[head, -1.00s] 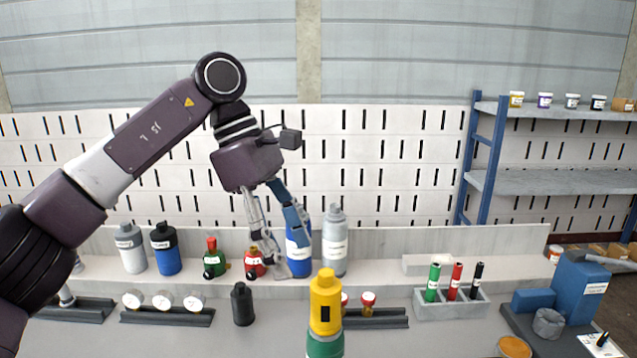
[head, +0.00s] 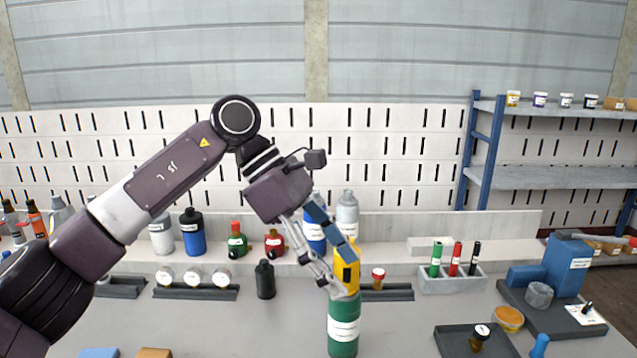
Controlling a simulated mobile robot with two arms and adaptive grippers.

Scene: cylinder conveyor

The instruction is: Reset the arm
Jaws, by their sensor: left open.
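My left gripper (head: 348,277) is open, its fingers reaching down at the yellow top of a cylinder. A grey finger crosses the yellow top's left side and a blue finger lies by its upper part. Whether they touch it I cannot tell. The yellow top (head: 347,272) has a dark window and is partly covered by the fingers. Below it, a green cylinder (head: 343,345) with a white label stands upright on the table. My right gripper is not in view.
Bottles, including a blue one (head: 192,238), line the back ledge. A black bottle (head: 265,281) stands left of the cylinder. Racks and a marker holder (head: 452,284) lie behind it. A dark tray (head: 460,345) is at front right. The table left of the cylinder is mostly clear.

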